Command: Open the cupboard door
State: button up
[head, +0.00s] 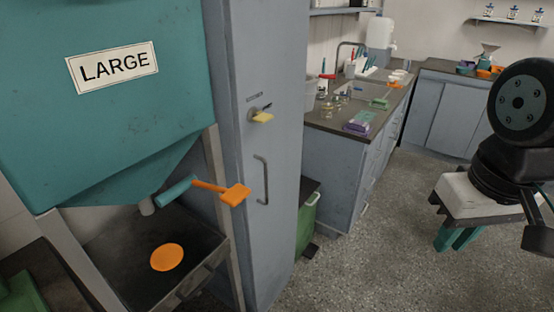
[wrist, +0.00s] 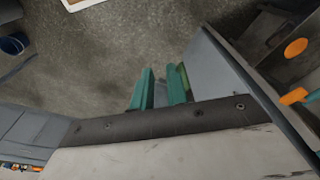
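The tall grey cupboard (head: 275,60) stands left of centre in the head view, and its door looks shut. A vertical bar handle (head: 263,182) is on the door. My gripper (head: 458,238) is at the right of the head view, well away from the handle, pointing down over the floor. Its two teal fingers stand a little apart with nothing between them; they also show in the wrist view (wrist: 159,90). A grey panel, seemingly the cupboard (wrist: 213,70), shows right of the fingers there.
A teal hopper (head: 110,110) marked LARGE, with an orange lever (head: 225,192), stands left of the cupboard. An orange disc (head: 167,257) lies beneath it. A green bin (head: 307,222) and a sink counter (head: 340,125) are right of the cupboard. The floor in front is clear.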

jog(key=w+a+f+m+g+y, duration=0.3)
jog(key=w+a+f+m+y, duration=0.25)
jog(key=a, duration=0.35)
jog(key=w+a+f+m+g+y, duration=0.35)
jog(key=w+a+f+y, duration=0.3)
jog(key=a, duration=0.25)
jog(key=w+a+f+m+t+y, duration=0.15)
jog(key=w+m+t+y, duration=0.25)
jog(key=w+m+t, duration=1.3)
jog(key=w+a+n+g, duration=0.2)
jog(key=w+a+g, duration=0.1)
jog(key=w+a, duration=0.3)
jog(key=shift+a+n, duration=0.15)
jog(key=shift+n, duration=0.15)
jog(key=shift+w+g, duration=0.1)
jog(key=shift+g, duration=0.15)
